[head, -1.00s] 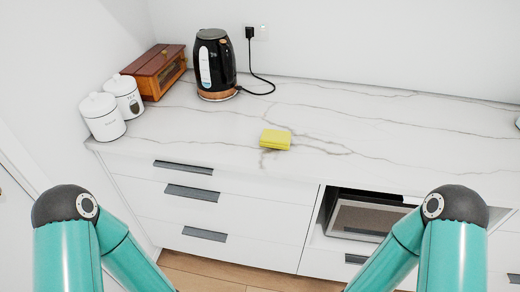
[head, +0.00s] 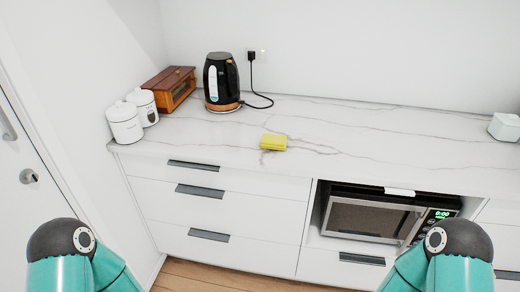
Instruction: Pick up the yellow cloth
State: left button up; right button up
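The yellow cloth (head: 273,142) lies folded on the white marble counter (head: 350,146), near its front edge and around the middle of the head view. Nothing touches it. My two teal arms show only at the bottom left and bottom right corners, well below and apart from the cloth. Both grippers are outside the view, so their state is hidden.
A black kettle (head: 221,82) with a cord, a wooden bread box (head: 169,89) and two white canisters (head: 125,123) (head: 144,106) stand at the counter's left. A white container (head: 505,127) is at far right. Drawers (head: 215,208) and a microwave (head: 368,218) sit below. Counter around the cloth is clear.

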aim_at(269, 141)
jog(key=z, duration=0.15)
jog(key=i, duration=0.85)
jog(key=u, duration=0.1)
jog(key=k, duration=0.95)
jog(key=u, duration=0.25)
jog(key=i, duration=0.95)
jog(key=z, duration=0.05)
